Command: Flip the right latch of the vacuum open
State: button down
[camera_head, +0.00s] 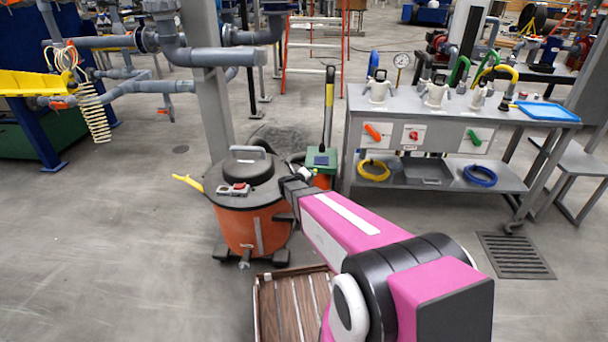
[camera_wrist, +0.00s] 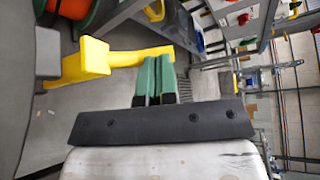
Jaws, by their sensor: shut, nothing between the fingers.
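The vacuum (camera_head: 250,213) has an orange tank and a dark lid (camera_head: 246,172), and stands on the floor left of my arm. A yellow latch lever (camera_head: 187,183) sticks out from its left side. Its right side is partly covered by my wrist in the head view. In the wrist view a yellow lever (camera_wrist: 92,62) reaches from a grey block on the left towards my fingers; it looks like the right latch. My gripper (camera_wrist: 157,60) is shut and empty, its green fingers together. The fingers overlap the lever's end; I cannot tell whether they touch it.
A grey pump bench (camera_head: 440,130) stands to the right, behind my arm. A grey post (camera_head: 212,110) rises behind the vacuum. A brown slatted crate (camera_head: 290,305) sits on the floor in front. The floor to the left is clear.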

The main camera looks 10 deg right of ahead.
jog(key=s+d+f+m+y, duration=0.1)
jog(key=d+f+m+y, duration=0.2)
jog(key=d, duration=0.3)
jog(key=shift+s+d+f, duration=0.4)
jog(key=shift+f, duration=0.25)
jog(key=shift+a, duration=0.1)
jog(key=shift+w+a, duration=0.2)
jog(key=shift+a, duration=0.45)
jog(key=shift+r, duration=0.1)
